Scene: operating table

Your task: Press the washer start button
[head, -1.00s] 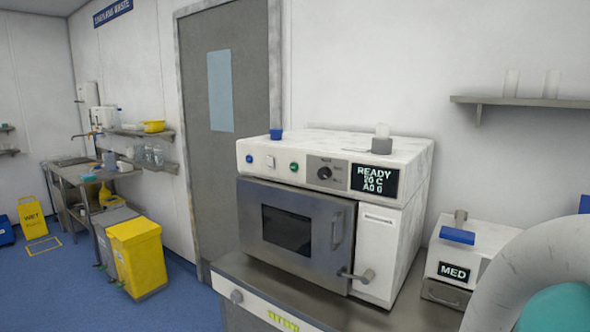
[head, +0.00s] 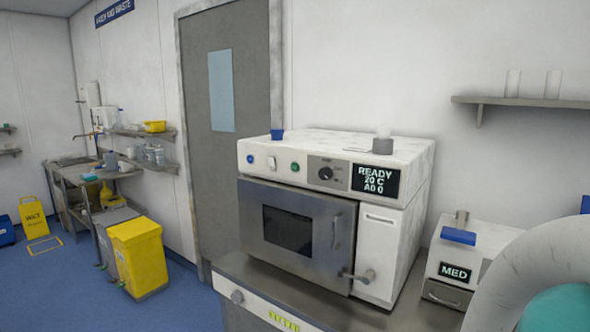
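The washer (head: 400,165) is a white box on a steel-topped stand, with a steel front door (head: 297,233) that looks shut. Its panel holds a blue button (head: 250,159), a white switch (head: 272,162), a green button (head: 295,167) and a dark dial (head: 325,173). Which one is the start button is not labelled legibly. The display (head: 375,180) reads READY, 20 C, A0 0. My gripper is not in view; a pale curved part of my arm, with teal, seems to fill the lower right corner.
A smaller white unit with a MED display (head: 456,272) stands right of the washer. A wall shelf (head: 520,102) is above it. At left are a yellow bin (head: 138,258), a steel sink bench (head: 70,172) and a yellow wet-floor sign (head: 34,217). Blue floor lies open between.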

